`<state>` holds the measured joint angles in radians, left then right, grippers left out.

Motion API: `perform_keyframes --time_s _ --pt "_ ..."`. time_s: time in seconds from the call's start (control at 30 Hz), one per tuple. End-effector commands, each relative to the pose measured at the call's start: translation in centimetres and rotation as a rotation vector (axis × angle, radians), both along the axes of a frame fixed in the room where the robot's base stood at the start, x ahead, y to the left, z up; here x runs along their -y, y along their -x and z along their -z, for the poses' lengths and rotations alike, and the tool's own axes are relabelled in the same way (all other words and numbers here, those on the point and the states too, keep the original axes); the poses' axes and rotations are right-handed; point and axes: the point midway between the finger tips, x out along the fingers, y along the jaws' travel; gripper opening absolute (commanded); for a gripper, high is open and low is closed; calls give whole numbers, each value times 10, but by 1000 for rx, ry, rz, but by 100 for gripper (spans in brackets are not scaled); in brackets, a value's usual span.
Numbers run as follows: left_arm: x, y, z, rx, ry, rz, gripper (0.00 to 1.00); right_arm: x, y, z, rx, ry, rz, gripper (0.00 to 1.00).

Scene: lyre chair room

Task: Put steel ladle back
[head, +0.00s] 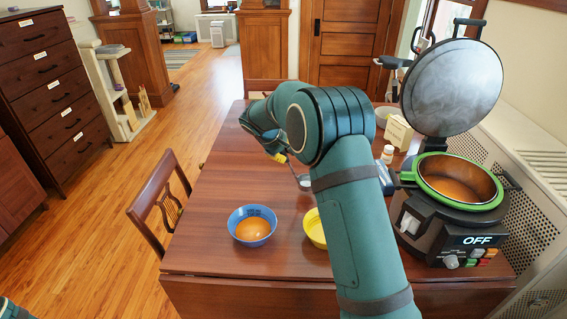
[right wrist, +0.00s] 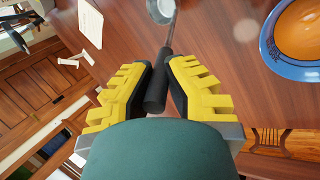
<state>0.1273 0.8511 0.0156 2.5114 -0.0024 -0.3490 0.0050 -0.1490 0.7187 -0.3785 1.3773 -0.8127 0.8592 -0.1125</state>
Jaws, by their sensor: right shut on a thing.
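The steel ladle shows in the right wrist view with its black handle (right wrist: 157,92) between the yellow fingers of my right gripper (right wrist: 158,75). The gripper is shut on the handle; the ladle's round steel bowl (right wrist: 161,10) points away from it. In the head view the ladle bowl (head: 304,181) hangs over the table behind the two food bowls, and my right gripper (head: 283,160) is partly hidden by my arm. The cooker's green-rimmed pot (head: 425,172) stands open at the right, with orange soup inside. My left gripper is not in view.
A blue bowl (head: 240,232) of orange soup and a yellow bowl (head: 314,232), partly behind my arm, stand on the wooden table (head: 210,262). A white box (head: 399,132), a small bottle (head: 388,153) and the raised lid (head: 452,87) are at the right. A chair (head: 160,200) stands left.

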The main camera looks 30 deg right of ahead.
Motion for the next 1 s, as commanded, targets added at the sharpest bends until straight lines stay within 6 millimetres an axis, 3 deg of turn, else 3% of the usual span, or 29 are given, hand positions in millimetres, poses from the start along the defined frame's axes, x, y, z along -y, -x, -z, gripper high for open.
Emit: perform_keyframes --time_s 0.1,0.2,0.6,0.63,0.67,1.0 --pt "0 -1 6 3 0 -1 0 0 0 22 -3 1 -1 0" --pt "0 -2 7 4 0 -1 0 0 0 30 -1 1 0 0" --pt "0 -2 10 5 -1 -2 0 0 0 35 0 0 0 0" --pt "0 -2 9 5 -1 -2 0 0 0 34 0 -1 0 23" --pt "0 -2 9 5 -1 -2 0 0 0 34 0 -1 0 33" --pt "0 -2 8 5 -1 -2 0 0 0 32 0 -1 0 34"
